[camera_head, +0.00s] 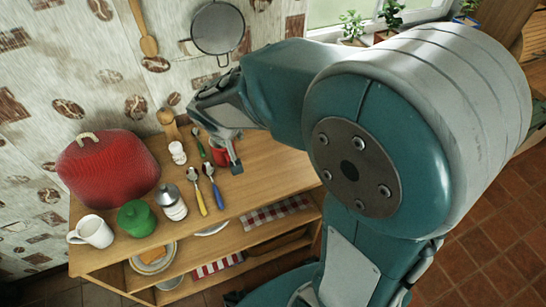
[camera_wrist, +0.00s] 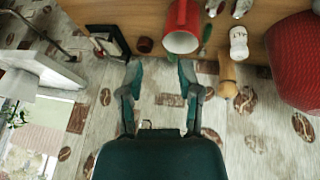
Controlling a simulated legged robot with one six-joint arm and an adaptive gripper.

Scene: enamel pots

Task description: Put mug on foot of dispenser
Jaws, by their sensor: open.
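A red mug (camera_wrist: 182,32) with a pale inside shows in the wrist view, just beyond the tip of the right finger. In the head view the red mug (camera_head: 219,156) is partly hidden behind my gripper (camera_head: 229,150). In the wrist view my gripper (camera_wrist: 160,70) is open, with nothing between its fingers. I cannot tell whether a finger touches the mug. A white mug (camera_head: 94,232) stands at the front left of the wooden top. I cannot clearly make out the dispenser or its foot; a dark framed object (camera_wrist: 108,42) left of the red mug may be it.
On the wooden top (camera_head: 262,180) are a red domed object (camera_head: 108,170), a green pot (camera_head: 136,219), a lidded jar (camera_head: 171,202), several spoons (camera_head: 218,192), a white shaker (camera_head: 177,152) and a wooden mill (camera_head: 168,124). A wall stands behind. The right front of the top looks clear.

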